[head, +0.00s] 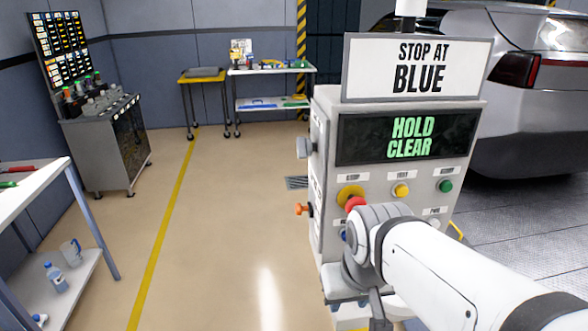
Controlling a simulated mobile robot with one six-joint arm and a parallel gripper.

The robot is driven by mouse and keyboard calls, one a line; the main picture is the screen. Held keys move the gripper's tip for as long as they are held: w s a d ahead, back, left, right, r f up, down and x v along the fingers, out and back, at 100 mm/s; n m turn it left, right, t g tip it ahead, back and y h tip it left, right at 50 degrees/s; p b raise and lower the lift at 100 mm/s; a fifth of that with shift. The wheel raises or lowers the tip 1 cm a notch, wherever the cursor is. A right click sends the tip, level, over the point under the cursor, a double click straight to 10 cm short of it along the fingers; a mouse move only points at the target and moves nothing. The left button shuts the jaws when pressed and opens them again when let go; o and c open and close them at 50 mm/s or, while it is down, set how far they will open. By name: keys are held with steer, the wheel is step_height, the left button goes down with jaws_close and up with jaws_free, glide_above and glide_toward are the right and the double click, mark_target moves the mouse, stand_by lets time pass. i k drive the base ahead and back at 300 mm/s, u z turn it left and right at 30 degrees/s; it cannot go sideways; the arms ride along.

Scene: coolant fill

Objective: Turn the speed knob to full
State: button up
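A grey control cabinet (322,130) stands right of centre, its screen (408,137) reading HOLD CLEAR in green. Its front has a red button on a yellow ring (350,194), a yellow button (401,190) and a green button (446,186). A blue control (343,236) shows partly at the arm's edge. I cannot make out which control is the speed knob; my arm hides much of the lower panel. My gripper (376,308) seems to hang below my wrist, low in front of the cabinet. Its fingers are not clear, so its opening cannot be told.
A sign (417,68) reading STOP AT BLUE tops the cabinet. An orange handle (303,209) juts from its left side. A silver car (520,90) stands behind right. A bench (25,200) is at left. The floor (220,240) between is clear.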

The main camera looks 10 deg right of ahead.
mark_target(305, 148)
steer(key=u, duration=0.35)
steer(key=k, duration=1.2)
steer(key=u, duration=0.85)
steer(key=i, duration=1.65)
steer(key=z, duration=0.75)
